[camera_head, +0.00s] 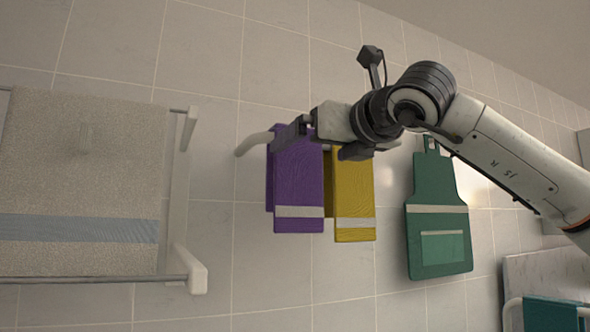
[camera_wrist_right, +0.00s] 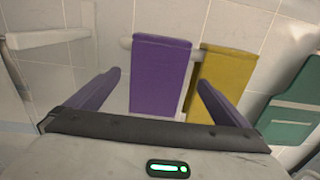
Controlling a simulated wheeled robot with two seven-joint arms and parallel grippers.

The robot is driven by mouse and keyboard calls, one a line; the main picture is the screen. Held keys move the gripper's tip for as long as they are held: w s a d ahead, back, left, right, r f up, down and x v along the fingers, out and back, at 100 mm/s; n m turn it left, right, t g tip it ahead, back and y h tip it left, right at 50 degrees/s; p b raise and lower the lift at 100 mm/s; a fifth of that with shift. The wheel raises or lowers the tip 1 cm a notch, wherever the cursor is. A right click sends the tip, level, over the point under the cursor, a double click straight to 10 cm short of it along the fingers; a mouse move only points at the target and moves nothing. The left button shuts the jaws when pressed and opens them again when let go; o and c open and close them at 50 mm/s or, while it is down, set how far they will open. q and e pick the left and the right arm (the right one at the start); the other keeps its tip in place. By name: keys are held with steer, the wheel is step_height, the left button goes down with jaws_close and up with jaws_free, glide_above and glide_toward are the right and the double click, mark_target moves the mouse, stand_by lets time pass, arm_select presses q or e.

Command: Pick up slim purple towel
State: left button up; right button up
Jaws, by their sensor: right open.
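The slim purple towel (camera_head: 299,185) hangs folded over a white bar on the tiled wall, with a pale band near its lower edge. In the right wrist view the purple towel (camera_wrist_right: 160,75) hangs ahead, between the two finger directions and nearer the left one. My right gripper (camera_head: 318,137) is in front of the towel's upper part and hides some of it. In the right wrist view the right gripper (camera_wrist_right: 160,95) has its fingers wide apart with nothing between them. Whether it touches the towel I cannot tell. My left gripper is not in view.
A yellow towel (camera_head: 354,200) hangs just right of the purple one. A green apron (camera_head: 438,225) hangs further right. A beige towel (camera_head: 80,170) covers a rack (camera_head: 180,190) at left. A teal towel (camera_head: 552,315) shows at lower right. Bare wall lies below the purple towel.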

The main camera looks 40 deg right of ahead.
mark_target(301, 154)
steer(key=x, duration=0.4)
steer(key=shift+w+a+p, duration=0.1)
steer(key=shift+a+p, duration=0.05)
steer(key=shift+p, duration=0.15)
steer(key=c, duration=1.1)
steer(key=shift+r, duration=0.1)
